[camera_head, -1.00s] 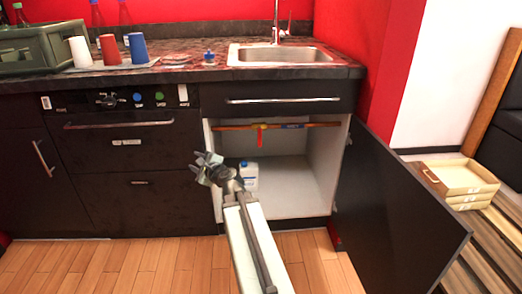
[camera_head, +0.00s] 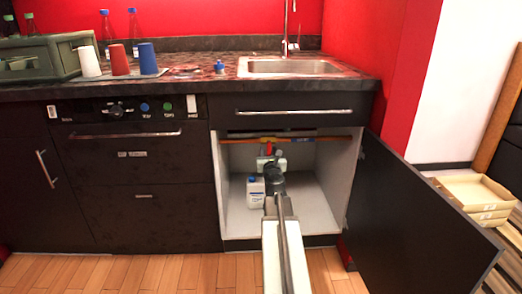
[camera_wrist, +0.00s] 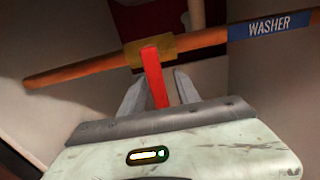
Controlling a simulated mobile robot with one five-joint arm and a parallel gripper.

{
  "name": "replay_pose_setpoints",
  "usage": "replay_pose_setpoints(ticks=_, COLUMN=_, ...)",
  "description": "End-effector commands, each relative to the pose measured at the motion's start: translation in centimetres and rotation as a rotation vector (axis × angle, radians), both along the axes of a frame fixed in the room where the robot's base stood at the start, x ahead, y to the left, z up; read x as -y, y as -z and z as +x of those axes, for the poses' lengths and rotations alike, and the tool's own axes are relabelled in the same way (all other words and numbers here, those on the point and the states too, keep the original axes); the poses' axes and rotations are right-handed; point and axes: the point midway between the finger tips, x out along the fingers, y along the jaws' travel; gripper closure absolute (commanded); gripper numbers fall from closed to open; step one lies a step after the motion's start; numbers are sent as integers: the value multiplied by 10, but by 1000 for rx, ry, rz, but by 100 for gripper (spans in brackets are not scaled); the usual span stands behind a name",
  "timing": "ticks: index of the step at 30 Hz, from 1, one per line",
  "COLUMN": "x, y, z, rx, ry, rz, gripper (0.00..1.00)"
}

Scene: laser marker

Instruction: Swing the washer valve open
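The washer valve has a brass body (camera_wrist: 150,49) on a copper pipe (camera_wrist: 75,70) in the wrist view, with a blue WASHER label (camera_wrist: 272,25) to the right. Its red lever (camera_wrist: 154,78) points down, across the pipe. In the head view the lever (camera_head: 268,148) shows small inside the open cabinet under the sink. My gripper (camera_wrist: 158,84) is open, its two grey fingers on either side of the lever, with a visible gap on each side. In the head view my gripper (camera_head: 270,163) is inside the cabinet, partly hidden by my arm.
A white bottle (camera_head: 255,192) stands on the cabinet floor just left of my arm. The cabinet door (camera_head: 415,215) is swung open to the right. The drawer front (camera_head: 290,108) and sink (camera_head: 290,67) are above. The cabinet floor to the right is clear.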

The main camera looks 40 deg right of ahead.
Motion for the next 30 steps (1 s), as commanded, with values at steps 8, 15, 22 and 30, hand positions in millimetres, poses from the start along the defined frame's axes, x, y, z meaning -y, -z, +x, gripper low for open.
replay_pose_setpoints(ticks=8, x=5, y=0, z=4, rx=-1, ry=-4, rz=-1, gripper=62)
replay_pose_setpoints(ticks=15, x=2, y=0, z=6, rx=-1, ry=-7, rz=-1, gripper=100)
replay_pose_setpoints(ticks=22, x=1, y=0, z=7, rx=-1, ry=-7, rz=-1, gripper=100)
replay_pose_setpoints(ticks=30, x=1, y=0, z=7, rx=0, ry=-7, rz=0, gripper=100)
